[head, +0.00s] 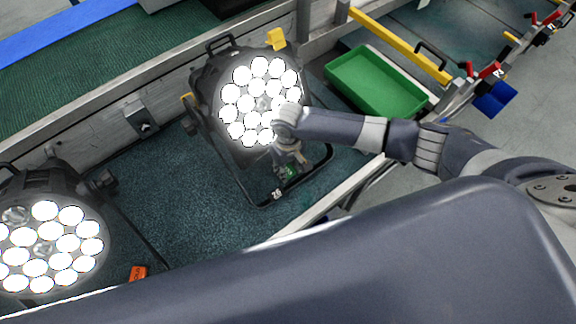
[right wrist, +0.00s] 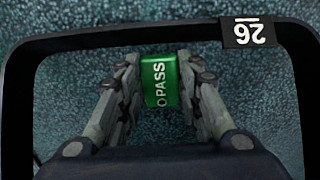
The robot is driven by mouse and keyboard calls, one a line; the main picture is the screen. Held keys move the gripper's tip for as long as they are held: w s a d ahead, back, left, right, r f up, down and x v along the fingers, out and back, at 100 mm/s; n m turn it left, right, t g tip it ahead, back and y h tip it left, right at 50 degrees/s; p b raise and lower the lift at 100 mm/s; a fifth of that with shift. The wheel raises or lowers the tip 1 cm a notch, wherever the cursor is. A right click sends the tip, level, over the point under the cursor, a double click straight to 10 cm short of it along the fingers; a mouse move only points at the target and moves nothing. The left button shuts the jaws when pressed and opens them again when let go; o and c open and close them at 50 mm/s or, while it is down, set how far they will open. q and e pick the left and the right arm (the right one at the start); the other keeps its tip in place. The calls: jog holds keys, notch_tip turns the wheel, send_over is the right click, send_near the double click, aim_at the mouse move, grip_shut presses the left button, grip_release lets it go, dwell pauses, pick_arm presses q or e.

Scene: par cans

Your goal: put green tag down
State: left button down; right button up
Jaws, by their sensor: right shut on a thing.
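The green tag (right wrist: 160,82) with the white letters "PASS" is between the fingers of my right gripper (right wrist: 158,84) in the right wrist view, with both fingers shut on it. In the head view my right gripper (head: 290,170) is low in front of the right par can (head: 252,95), and a little of the green tag (head: 290,172) shows at its tip. The tag is over the teal carpeted surface, inside the can's black bracket frame labelled 26 (right wrist: 248,31). I cannot tell whether the tag touches the surface. My left gripper is not in view.
A second lit par can (head: 45,240) stands at the lower left, with an orange tag (head: 138,273) near it. A yellow tag (head: 277,39) is at the right can's top. Bare carpet (head: 165,190) lies between the cans.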

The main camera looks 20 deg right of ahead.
aim_at(288, 170)
jog(key=shift+f, duration=0.15)
jog(key=o, duration=0.9)
notch_tip(288, 170, up, 12)
jog(key=b, duration=0.1)
jog(key=shift+r, duration=0.2)
